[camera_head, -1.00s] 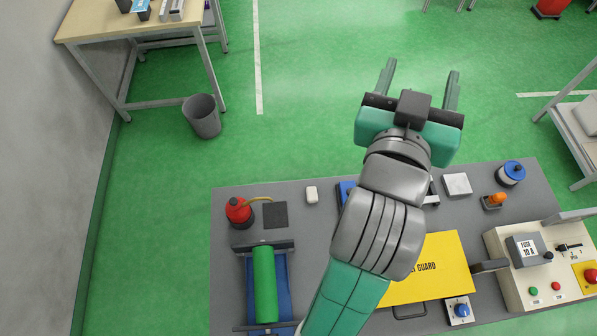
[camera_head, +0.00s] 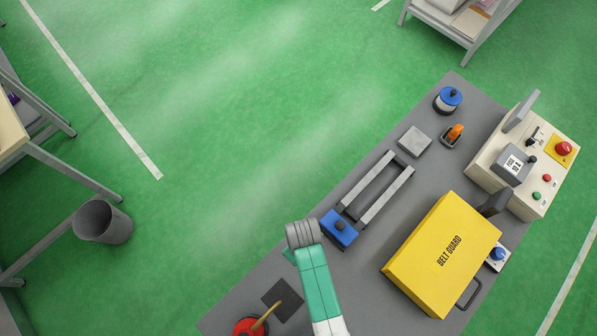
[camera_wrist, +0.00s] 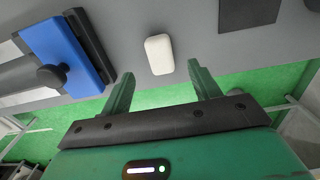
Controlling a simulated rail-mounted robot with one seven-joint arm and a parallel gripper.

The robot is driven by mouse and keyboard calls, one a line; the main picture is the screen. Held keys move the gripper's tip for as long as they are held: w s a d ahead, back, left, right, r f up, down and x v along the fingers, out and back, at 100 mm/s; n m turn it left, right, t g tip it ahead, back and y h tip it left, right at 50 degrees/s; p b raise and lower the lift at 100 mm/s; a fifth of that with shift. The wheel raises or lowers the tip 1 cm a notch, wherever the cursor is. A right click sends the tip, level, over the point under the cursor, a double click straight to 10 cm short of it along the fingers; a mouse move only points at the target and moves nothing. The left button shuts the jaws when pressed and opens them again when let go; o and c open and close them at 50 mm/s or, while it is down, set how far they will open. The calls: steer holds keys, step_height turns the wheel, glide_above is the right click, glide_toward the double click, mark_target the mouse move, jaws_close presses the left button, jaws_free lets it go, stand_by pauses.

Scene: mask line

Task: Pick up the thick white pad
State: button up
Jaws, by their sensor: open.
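The thick white pad (camera_wrist: 159,54) is a small rounded white block on the grey bench top (camera_wrist: 115,65), seen in the wrist view. My gripper (camera_wrist: 160,75) is open, with its two green fingers apart. The pad shows just beyond the fingertips, roughly centred between them; nothing is between the fingers. I cannot tell the height of the fingers above the bench. In the head view my arm hides the pad and most of the gripper.
A blue block (camera_head: 339,229) with a dark knob ends a rail frame on one side of the pad. A dark flat square (camera_head: 283,300) lies on the other, near a red can (camera_head: 251,327). The yellow belt guard (camera_head: 442,255) and a grey square block (camera_head: 414,142) stand farther right.

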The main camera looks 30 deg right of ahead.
step_height(320, 180, down, 6)
steer(key=shift+r, duration=0.2)
steer(key=shift+w, duration=0.1)
steer(key=c, duration=1.1)
